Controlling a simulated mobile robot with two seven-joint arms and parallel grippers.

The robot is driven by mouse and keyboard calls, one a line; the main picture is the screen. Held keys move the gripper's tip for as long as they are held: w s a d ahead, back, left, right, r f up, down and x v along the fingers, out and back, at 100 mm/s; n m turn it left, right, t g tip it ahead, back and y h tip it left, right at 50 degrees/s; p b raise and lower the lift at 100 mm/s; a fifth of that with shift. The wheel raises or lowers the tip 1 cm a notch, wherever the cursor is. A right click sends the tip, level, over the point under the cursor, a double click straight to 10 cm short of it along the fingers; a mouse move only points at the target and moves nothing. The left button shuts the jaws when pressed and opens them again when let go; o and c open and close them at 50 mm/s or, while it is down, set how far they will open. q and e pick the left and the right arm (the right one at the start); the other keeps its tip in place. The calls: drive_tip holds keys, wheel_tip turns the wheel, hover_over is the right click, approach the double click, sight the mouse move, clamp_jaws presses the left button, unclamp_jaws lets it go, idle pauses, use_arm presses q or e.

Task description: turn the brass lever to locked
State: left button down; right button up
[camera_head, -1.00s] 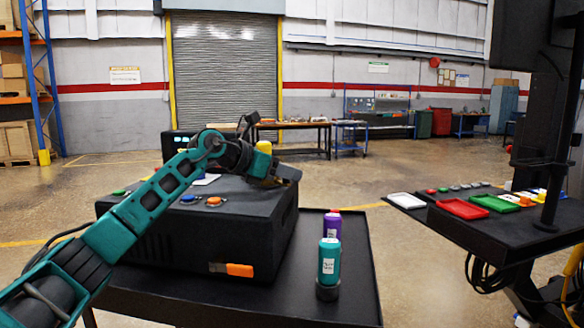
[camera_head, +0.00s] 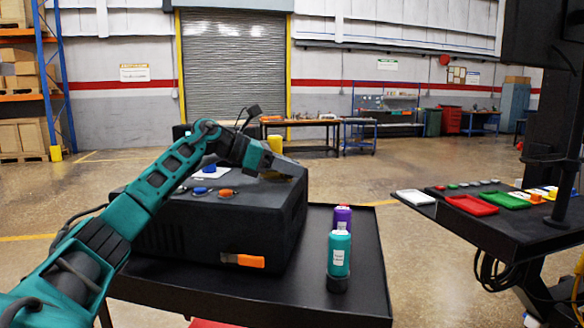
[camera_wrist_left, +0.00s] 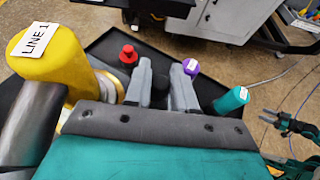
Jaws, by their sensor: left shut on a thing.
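My left gripper (camera_head: 292,168) is over the top right of the black furnace box (camera_head: 235,225), beside a yellow cylinder (camera_head: 275,144). In the left wrist view its two grey fingers (camera_wrist_left: 162,88) are shut on a dark piece between them, which looks like the lever's grip. A brass-coloured round part (camera_wrist_left: 108,86) shows just left of the fingers, at the foot of the yellow cylinder labelled LINE 1 (camera_wrist_left: 45,52). The rest of the brass lever is hidden by the gripper, and its marking cannot be read. Teal and black parts (camera_wrist_left: 296,128), likely my right arm, show small at the right edge.
A purple bottle (camera_head: 343,217) and a teal bottle (camera_head: 339,254) stand on the black table (camera_head: 355,300) right of the box. A side table (camera_head: 560,232) with red and green trays stands at right.

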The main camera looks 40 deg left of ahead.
use_arm(q)
drive_tip(key=c, duration=1)
unclamp_jaws()
drive_tip(key=b+v, duration=0.1)
drive_tip(key=v, duration=1.2)
drive_tip(key=shift+w, duration=0.1)
drive_tip(key=shift+c, duration=0.3)
